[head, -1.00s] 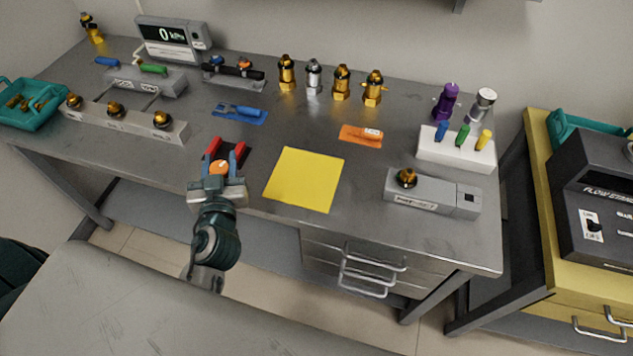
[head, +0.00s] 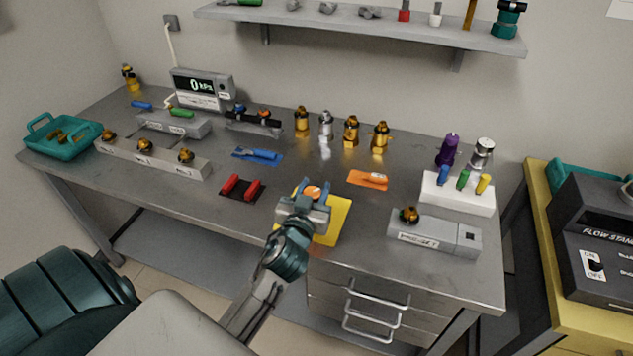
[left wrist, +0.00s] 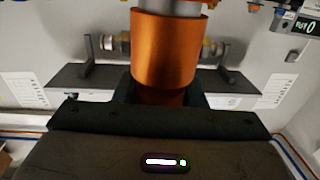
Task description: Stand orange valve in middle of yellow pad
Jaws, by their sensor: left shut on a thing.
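My left gripper (head: 313,194) is over the yellow pad (head: 335,226) in the head view and covers much of it. It is shut on the orange valve (head: 312,192), whose orange top shows between the fingers. In the left wrist view the orange valve (left wrist: 168,50) fills the middle, a broad orange cylinder with a grey metal part above it in the picture. The valve's lower end is hidden, so I cannot tell whether it touches the pad. My right gripper is not in view.
A red cradle (head: 242,188) on a dark mat is left of the pad. An orange mat (head: 368,180) with a tool lies behind it. A grey block with a brass fitting (head: 435,234) stands to the right. Several brass and silver valves stand at the back. A shelf (head: 360,28) hangs above.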

